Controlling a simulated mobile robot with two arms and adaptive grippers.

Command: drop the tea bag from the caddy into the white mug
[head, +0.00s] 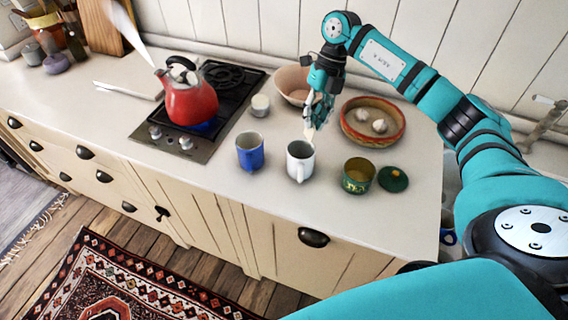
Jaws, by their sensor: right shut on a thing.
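The white mug (299,165) stands upright on the counter, between a blue mug (250,153) and the green caddy (357,177). The caddy is open, and its dark green lid (393,179) lies beside it on the right. My right gripper (312,122) points down above the white mug, near its far rim. It is shut on a small pale tea bag (309,132), which hangs just over the mug's opening. I cannot tell whether the tea bag touches the rim. My left gripper is not in view.
A red kettle (188,97) steams on the black stove (215,95) at left. Behind the mugs are a small white cup (260,105) and a pinkish bowl (291,86). A wide basket (373,121) with garlic-like bulbs stands at back right. The counter's front strip is clear.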

